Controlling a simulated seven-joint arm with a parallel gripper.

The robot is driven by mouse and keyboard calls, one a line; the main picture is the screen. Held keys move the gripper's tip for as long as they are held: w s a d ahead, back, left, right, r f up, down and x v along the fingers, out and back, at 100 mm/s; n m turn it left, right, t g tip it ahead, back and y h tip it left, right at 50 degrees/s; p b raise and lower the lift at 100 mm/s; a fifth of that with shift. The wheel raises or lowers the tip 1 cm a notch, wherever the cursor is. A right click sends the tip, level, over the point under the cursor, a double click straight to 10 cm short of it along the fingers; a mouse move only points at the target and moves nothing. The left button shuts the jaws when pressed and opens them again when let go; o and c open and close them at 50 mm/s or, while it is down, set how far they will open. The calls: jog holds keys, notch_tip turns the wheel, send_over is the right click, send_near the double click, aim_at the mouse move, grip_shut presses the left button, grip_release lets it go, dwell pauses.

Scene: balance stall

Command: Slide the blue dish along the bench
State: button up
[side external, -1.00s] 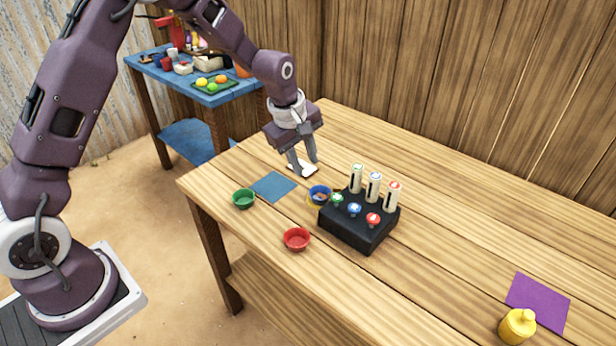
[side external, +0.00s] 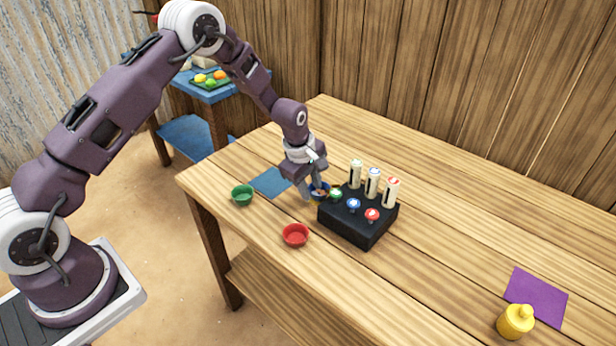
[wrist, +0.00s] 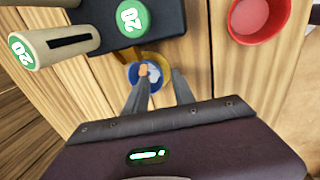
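The blue dish (side external: 321,188) sits on the bench against the left side of the black box, partly hidden by my gripper. In the wrist view the dish (wrist: 134,70) holds small orange and whitish bits, and a yellow rim or ring shows beside it. My gripper (side external: 311,193) is low at the dish, pointing down. In the wrist view its fingers (wrist: 161,80) are apart, one overlapping the dish and one to its right. I cannot tell whether either finger touches the dish.
The black box (side external: 352,228) carries coloured buttons and several upright pale tubes. A red dish (side external: 295,235), a green dish (side external: 242,195) and a blue mat (side external: 270,182) lie nearby. The bench between is clear.

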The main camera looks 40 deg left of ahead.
aim_at(267, 186)
jog(key=shift+x, duration=0.8)
grip_shut()
jog(key=shift+a, duration=0.1)
jog(key=s+a, duration=0.1)
jog(key=a, duration=0.3)
jog(key=s+a, duration=0.2)
jog(key=a, duration=0.2)
jog(key=s+a, duration=0.1)
jog(key=a, duration=0.4)
jog(key=shift+s, duration=0.4)
